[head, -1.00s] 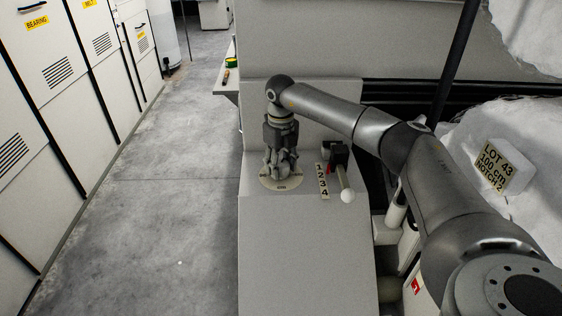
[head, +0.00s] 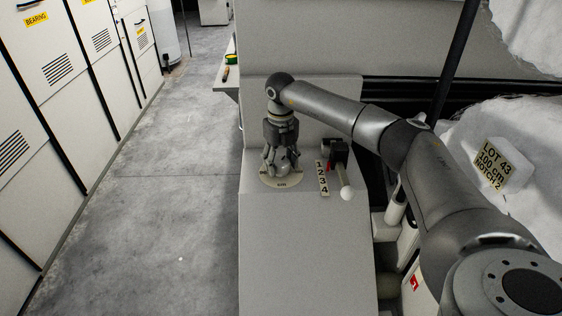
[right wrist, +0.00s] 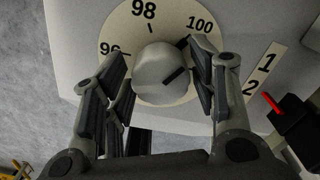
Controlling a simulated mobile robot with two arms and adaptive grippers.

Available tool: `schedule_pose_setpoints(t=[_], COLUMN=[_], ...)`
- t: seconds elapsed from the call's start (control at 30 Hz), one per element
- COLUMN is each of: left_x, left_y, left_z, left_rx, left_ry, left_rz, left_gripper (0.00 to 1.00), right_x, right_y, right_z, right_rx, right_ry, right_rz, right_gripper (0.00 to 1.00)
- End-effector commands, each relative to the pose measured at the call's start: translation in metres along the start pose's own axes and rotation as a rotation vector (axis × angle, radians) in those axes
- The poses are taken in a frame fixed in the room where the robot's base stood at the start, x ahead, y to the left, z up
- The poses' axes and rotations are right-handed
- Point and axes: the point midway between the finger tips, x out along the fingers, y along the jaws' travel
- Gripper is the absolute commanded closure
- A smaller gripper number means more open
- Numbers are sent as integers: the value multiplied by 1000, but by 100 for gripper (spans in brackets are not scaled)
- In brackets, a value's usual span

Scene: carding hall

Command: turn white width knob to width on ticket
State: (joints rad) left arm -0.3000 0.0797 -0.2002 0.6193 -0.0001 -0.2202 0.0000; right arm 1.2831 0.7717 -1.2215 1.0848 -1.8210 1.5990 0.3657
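The white width knob (right wrist: 160,76) sits on a round cream dial (right wrist: 118,28) marked 96, 98 and 100. A dark line on the knob's face points right and slightly up, toward the 100 side; part of the dial there is behind a finger. My right gripper (head: 281,165) is over the dial, its fingers around the knob. In the right wrist view the fingers (right wrist: 160,84) stand on both sides, with a gap at the left; contact at the right is unclear. The ticket (head: 496,165) reads LOT 43, 100 cm, NOTCH 2. My left gripper is not in view.
Right of the dial are a 1-to-4 notch plate (head: 322,178) and a lever with a white ball (head: 347,194). White fibre (head: 530,120) lies at the right. Cabinets (head: 60,110) line the left, with open floor (head: 150,200) between.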

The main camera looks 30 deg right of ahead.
Motion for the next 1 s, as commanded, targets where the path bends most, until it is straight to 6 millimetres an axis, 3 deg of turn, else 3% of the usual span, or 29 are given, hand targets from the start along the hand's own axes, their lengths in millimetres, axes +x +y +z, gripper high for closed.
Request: schedule_pose_setpoints(t=[0.47, 1.0], left_x=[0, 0], left_y=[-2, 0], left_z=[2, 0], left_rx=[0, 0], left_ry=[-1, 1], left_rz=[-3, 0], left_gripper=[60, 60], right_x=[-8, -107], right_y=[0, 0], right_z=[0, 1], right_rx=[-1, -1], right_ry=[1, 0], right_rz=[1, 0], right_gripper=[35, 35])
